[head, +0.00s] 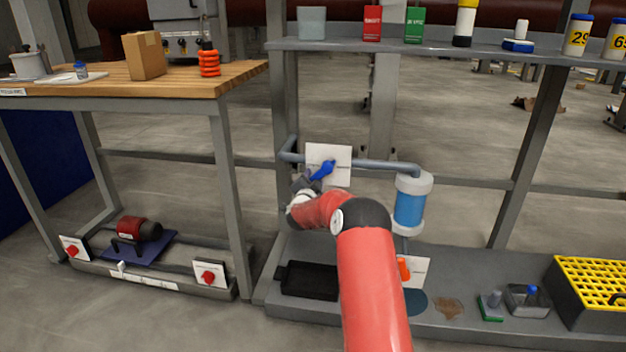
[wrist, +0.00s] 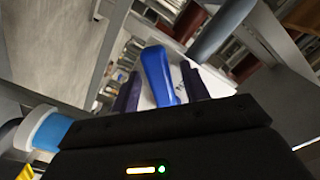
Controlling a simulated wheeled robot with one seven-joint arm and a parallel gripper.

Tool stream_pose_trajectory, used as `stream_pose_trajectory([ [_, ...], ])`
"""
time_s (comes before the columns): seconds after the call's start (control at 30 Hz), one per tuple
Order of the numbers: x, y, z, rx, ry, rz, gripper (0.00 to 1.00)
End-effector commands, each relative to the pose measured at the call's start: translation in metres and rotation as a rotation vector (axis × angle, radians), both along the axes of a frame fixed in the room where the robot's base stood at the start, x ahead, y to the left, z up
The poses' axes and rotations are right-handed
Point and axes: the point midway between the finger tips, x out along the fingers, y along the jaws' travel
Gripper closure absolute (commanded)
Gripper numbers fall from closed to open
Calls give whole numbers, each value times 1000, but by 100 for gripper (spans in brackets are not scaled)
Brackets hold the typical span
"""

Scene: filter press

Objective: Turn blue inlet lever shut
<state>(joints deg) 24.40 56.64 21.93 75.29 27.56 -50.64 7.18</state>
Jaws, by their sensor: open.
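The blue inlet lever (head: 322,170) sits on a white plate (head: 340,155) on the grey pipe, left of the blue filter canister (head: 410,203). In the head view the lever slants, its lower left end close to my gripper (head: 303,184). In the wrist view the blue lever (wrist: 158,76) shows between the two dark fingers of my gripper (wrist: 161,92). The fingers are apart, with a gap visible on both sides of the lever. Contact cannot be made out. My red arm hides part of the rack below the lever.
An orange lever (head: 403,269) on a white plate is below the canister, close to my arm. A shelf (head: 450,52) with bottles and cans runs above. A black tray (head: 309,279) lies below left. A yellow-topped crate (head: 592,285) stands at the right.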

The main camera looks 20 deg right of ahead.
Motion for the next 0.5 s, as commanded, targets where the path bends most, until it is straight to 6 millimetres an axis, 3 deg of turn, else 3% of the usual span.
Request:
stream_pose_trajectory([
  [0.47,11,-7,0,0,1,1,55],
  [0.5,11,-7,0,0,1,1,60],
])
